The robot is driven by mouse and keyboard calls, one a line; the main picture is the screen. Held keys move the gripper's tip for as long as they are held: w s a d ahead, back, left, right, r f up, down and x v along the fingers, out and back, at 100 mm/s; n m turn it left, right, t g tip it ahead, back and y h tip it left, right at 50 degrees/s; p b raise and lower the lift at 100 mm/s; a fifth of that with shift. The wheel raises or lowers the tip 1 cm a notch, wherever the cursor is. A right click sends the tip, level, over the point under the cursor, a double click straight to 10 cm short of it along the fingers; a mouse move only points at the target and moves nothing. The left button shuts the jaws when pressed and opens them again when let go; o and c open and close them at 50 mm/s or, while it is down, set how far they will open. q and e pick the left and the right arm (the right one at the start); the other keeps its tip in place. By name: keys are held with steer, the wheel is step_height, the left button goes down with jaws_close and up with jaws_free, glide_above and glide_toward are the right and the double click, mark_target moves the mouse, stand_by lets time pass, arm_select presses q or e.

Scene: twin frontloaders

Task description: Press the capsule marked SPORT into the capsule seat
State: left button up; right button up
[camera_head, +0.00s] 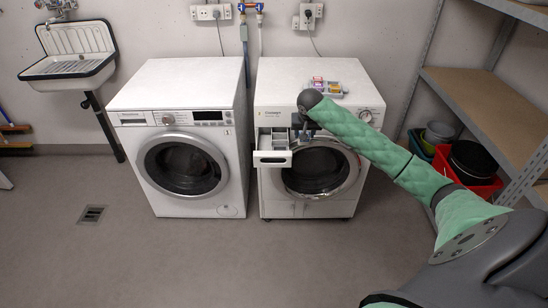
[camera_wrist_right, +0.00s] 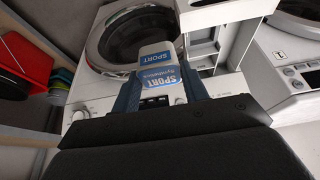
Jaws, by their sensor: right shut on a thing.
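My right gripper (camera_head: 304,130) is in front of the right-hand washing machine, just above its open drawer (camera_head: 271,157). In the right wrist view the gripper (camera_wrist_right: 158,92) is shut on a white and blue capsule (camera_wrist_right: 157,57) marked SPORT. The capsule sticks out past the fingertips and is clear of the drawer, which shows to its upper right (camera_wrist_right: 232,15). The drawer has open compartments. I cannot make out the capsule seat for certain. In the head view the capsule is too small and hidden to tell. My left gripper is not in view.
A grey tray (camera_head: 325,91) with colored capsules lies on the right machine (camera_head: 283,72). A second washing machine (camera_head: 174,87) stands at its left. A shelf (camera_head: 490,105) with a red bin (camera_head: 470,181) is at the right. The floor in front is clear.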

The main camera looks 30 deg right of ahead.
steer(key=w+a+f, duration=0.1)
steer(key=w+f, duration=0.1)
steer(key=w, duration=0.1)
steer(key=w+a+f+p, duration=0.1)
steer(key=w+f, duration=0.1)
steer(key=w, duration=0.2)
steer(key=w+a+f+p, duration=0.1)
steer(key=w+a+f, duration=0.1)
steer(key=w, duration=0.1)
steer(key=shift+w+a+f, duration=0.1)
steer(key=shift+w+f, duration=0.05)
steer(key=shift+f, duration=0.25)
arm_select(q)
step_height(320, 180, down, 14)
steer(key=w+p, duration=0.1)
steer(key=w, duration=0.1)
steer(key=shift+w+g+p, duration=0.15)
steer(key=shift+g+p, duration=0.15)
arm_select(e)
steer(key=shift+f, duration=1.95)
steer(key=shift+f, duration=0.1)
steer(key=o, duration=1)
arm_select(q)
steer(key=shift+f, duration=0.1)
